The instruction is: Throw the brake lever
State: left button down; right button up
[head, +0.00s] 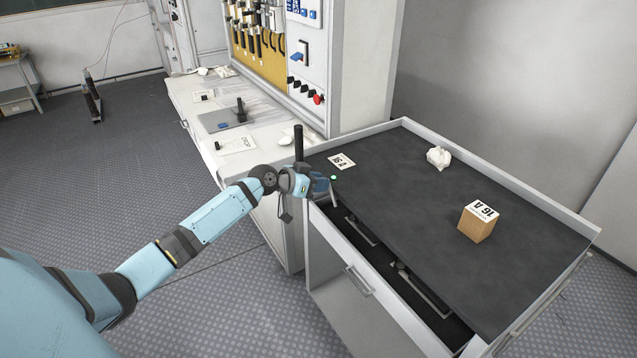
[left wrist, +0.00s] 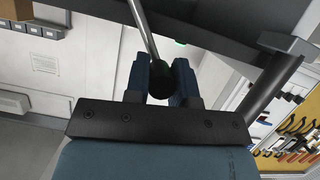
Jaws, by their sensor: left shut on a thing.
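My left gripper (head: 320,184) is at the near left corner of the dark-topped cart, beside its edge. In the left wrist view, its two blue fingers (left wrist: 160,82) are shut on the black knob (left wrist: 160,80) of a thin metal rod, which I take to be the brake lever (left wrist: 147,35). The rod runs up from the knob towards the top of the picture. In the head view the gripper hides the knob. My right gripper is not in view.
The cart top (head: 400,215) carries a cardboard box (head: 477,224), a white crumpled thing (head: 438,157) and a label card (head: 342,161). The white workbench (head: 205,100) is behind.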

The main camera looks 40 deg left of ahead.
pick_arm(q)
jog(key=c, duration=1)
grip_release()
jog(key=shift+f, duration=0.1)
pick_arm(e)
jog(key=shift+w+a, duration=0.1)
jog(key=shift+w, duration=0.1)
pick_arm(q)
jog(key=v, duration=1.3)
jog(key=shift+s+a+r, duration=0.25)
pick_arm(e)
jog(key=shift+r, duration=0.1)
